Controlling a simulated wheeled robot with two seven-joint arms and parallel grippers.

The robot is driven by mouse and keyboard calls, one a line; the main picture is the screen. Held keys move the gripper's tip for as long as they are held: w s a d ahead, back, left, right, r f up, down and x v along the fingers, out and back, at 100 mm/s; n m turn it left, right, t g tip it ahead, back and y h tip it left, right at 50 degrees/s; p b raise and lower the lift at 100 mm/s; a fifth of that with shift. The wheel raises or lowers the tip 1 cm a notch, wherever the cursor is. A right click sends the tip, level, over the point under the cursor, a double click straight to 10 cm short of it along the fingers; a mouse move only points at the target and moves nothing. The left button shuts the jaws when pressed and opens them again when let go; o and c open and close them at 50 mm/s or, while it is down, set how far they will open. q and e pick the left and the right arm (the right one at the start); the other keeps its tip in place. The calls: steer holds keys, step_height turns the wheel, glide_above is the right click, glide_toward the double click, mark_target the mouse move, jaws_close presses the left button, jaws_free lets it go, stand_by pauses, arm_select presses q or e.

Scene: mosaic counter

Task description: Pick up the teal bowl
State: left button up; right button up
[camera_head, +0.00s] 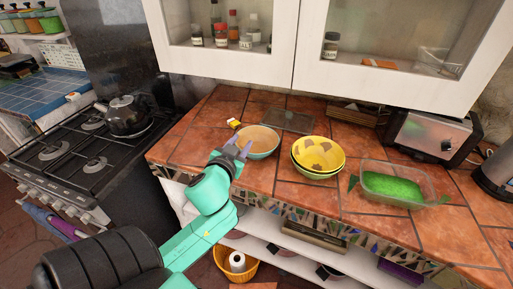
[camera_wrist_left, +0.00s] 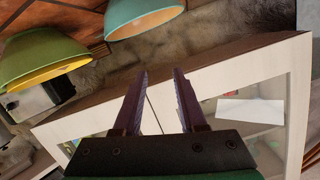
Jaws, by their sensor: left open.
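The teal bowl (camera_head: 264,138), tan inside with a teal outside, stands upright on the tiled counter (camera_head: 210,118). In the left wrist view the teal bowl (camera_wrist_left: 145,14) shows at the top edge, partly cut off. My left gripper (camera_head: 239,147) is open at the bowl's front-left side and overlaps its rim in the head view. In the left wrist view the space between the fingers (camera_wrist_left: 161,72) is empty, and the bowl appears beyond the fingertips. I cannot tell whether a finger touches the bowl. My right gripper is not in view.
Stacked yellow and green bowls (camera_head: 318,153) stand close to the right. A clear container (camera_head: 392,187) with green contents and a toaster (camera_head: 432,137) are farther right. A dark board (camera_head: 287,121) lies behind. White cabinets (camera_head: 225,62) overhang the counter. A kettle (camera_head: 127,116) stands on the stove.

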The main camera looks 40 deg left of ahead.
arm_select(q)
steer(key=w+d+r+m+t+h, duration=0.1)
steer(key=d+r+m+t+h, duration=0.2)
steer(key=r, duration=0.3)
steer(key=w+d+r+m+t+h, duration=0.2)
steer(key=r+t, duration=0.1)
steer(key=r, duration=0.3)
steer(key=d+r+m+h, duration=0.2)
steer(key=d+m+h, duration=0.4)
steer(key=g+y, duration=0.6)
steer(key=g, duration=0.7)
glide_toward(259, 154)
steer(key=shift+m+h, duration=0.3)
steer(key=shift+m, duration=0.1)
steer(key=x, duration=0.2)
steer(key=p+x, duration=0.1)
steer(key=a+p+x, duration=0.1)
steer(key=x, duration=0.1)
steer(key=shift+w+f, duration=0.2)
steer(key=shift+w, duration=0.15)
steer(key=p+x, duration=0.2)
steer(key=x, duration=0.1)
steer(key=shift+w+d+f, duration=0.1)
steer(key=shift+x, duration=1.25)
steer(key=shift+s, duration=0.25)
jaws_close()
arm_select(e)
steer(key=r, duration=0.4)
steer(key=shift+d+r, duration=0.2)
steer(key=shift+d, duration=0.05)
